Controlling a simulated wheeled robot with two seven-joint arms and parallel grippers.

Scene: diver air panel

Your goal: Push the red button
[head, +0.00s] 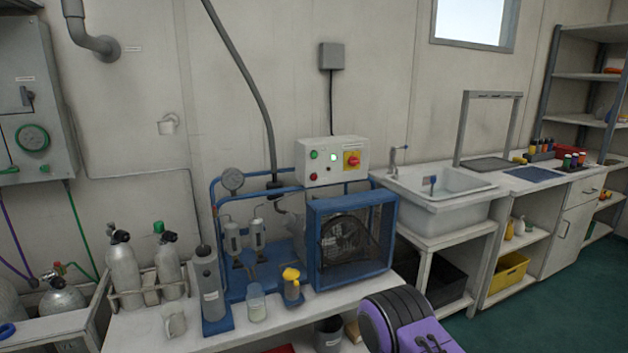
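The red button (313,177) is a small round button at the lower left of the front of a white control box (332,173). A green button (314,155) sits above it, and a lit green lamp (333,157) is to the right of that. A red rotary switch on a yellow plate (352,160) is at the right of the box. The red button is unobstructed in the head view. Neither of my grippers is in view.
The box stands above a blue-framed compressor with a caged fan (345,240) on a white bench (290,320). Gas cylinders (123,268) stand on the left. A sink (440,182) is on the right. A purple and black arm part of mine shows at the bottom.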

